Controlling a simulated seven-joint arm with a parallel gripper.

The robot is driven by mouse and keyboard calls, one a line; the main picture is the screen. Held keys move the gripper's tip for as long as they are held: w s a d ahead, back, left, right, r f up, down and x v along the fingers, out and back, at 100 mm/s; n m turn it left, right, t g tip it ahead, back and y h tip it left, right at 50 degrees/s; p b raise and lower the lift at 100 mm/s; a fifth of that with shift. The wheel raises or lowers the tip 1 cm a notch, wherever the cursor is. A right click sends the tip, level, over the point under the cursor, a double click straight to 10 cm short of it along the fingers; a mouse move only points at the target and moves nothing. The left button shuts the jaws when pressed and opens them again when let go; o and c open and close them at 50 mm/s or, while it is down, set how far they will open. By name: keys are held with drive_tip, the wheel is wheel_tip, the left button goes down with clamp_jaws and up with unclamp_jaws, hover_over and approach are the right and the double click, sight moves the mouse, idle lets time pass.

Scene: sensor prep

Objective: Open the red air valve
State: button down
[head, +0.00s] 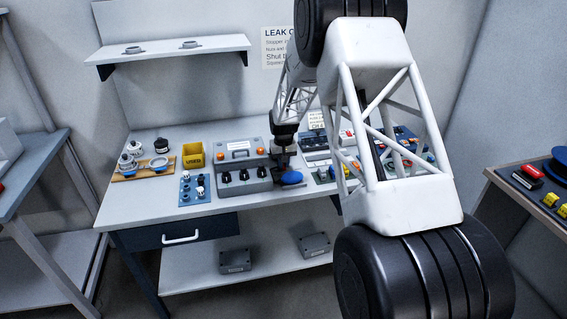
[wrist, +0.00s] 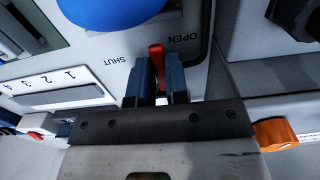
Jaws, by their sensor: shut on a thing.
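The red air valve's lever (wrist: 156,56) shows in the wrist view as a narrow red handle on a pale panel. The printed word SHUT (wrist: 131,61) is to its left and OPEN (wrist: 186,39) to its upper right, both upside down in the picture. My gripper (wrist: 160,78) has its two blue fingers shut on the lever, one on each side. In the head view my gripper (head: 283,160) is at the bench, just behind a blue round knob (head: 291,178); the red lever is hidden there. The knob also shows in the wrist view (wrist: 110,10).
A grey box with black knobs (head: 240,178) stands close left of my gripper. A numbered white strip (wrist: 60,87) and an orange part (wrist: 274,134) are near it in the wrist view. Farther left are a yellow bin (head: 194,156) and a blue plate (head: 194,190) with fittings.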

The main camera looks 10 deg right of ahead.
drive_tip(key=shift+w+r, duration=0.1)
drive_tip(key=c, duration=1.1)
unclamp_jaws()
drive_tip(key=shift+r, duration=0.1)
drive_tip(key=shift+r, duration=3.75)
drive_tip(key=shift+r, duration=0.1)
